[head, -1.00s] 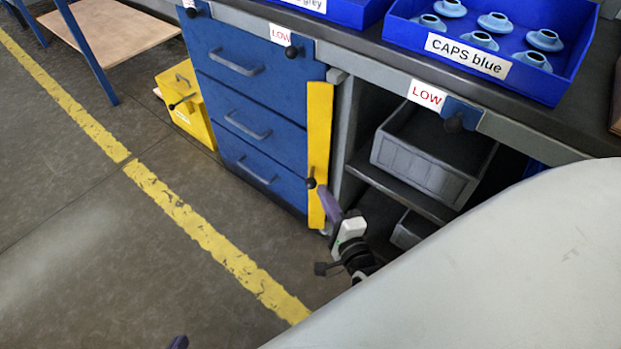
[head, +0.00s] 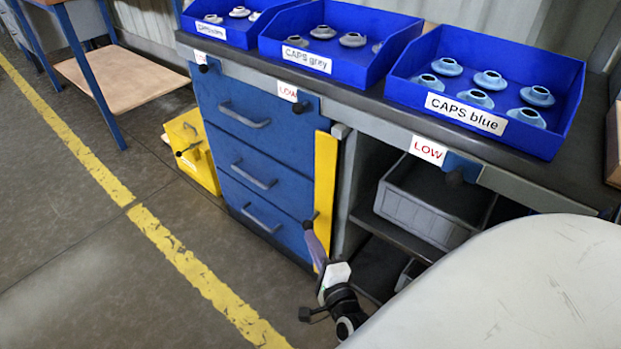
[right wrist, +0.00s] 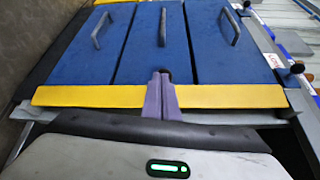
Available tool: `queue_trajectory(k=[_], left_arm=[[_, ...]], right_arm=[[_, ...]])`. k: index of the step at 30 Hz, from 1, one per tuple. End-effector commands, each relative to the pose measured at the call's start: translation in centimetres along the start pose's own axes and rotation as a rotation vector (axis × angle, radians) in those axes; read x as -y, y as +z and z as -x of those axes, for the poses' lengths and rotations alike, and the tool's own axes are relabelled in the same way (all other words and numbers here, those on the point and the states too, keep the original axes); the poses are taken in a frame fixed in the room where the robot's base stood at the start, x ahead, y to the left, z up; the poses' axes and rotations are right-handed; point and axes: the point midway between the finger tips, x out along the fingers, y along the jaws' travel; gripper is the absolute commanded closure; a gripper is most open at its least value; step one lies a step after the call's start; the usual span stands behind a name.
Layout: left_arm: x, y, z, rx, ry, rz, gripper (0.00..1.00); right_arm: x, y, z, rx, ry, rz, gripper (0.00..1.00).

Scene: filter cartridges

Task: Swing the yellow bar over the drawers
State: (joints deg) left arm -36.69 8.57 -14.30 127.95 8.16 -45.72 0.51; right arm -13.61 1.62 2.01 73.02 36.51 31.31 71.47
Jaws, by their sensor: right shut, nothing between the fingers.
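The yellow bar (head: 325,170) stands upright along the right edge of the blue drawers (head: 255,165). It does not cross the drawer fronts. A small black knob (head: 307,225) shows at the bar's left edge, low down. My right gripper (head: 311,236) has its purple fingers shut and empty, at the lower part of the bar beside the knob. In the right wrist view the bar (right wrist: 225,96) runs across the picture and the shut fingers (right wrist: 161,82) overlap its middle, with the dark knob just behind their tips. Contact cannot be told. My left gripper is not in view.
Blue trays of caps (head: 470,125) stand on the worktop above. An open shelf with a grey bin (head: 430,205) lies right of the bar. A yellow box (head: 190,150) stands on the floor left of the drawers. The floor in front of the drawers is clear.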

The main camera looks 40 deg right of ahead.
Motion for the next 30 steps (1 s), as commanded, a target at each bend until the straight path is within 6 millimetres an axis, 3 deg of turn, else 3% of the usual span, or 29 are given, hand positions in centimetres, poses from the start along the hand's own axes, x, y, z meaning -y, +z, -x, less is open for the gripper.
queue_trajectory(k=[13,24,30], left_arm=[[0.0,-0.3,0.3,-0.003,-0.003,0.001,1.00],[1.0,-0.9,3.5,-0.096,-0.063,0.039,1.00],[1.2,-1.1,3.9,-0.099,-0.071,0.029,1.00]], right_arm=[[0.6,0.1,0.0,0.000,0.000,-0.001,1.00],[7.3,1.4,0.5,0.000,-0.001,-0.003,1.00],[9.5,1.8,0.6,0.000,-0.001,-0.001,1.00]])
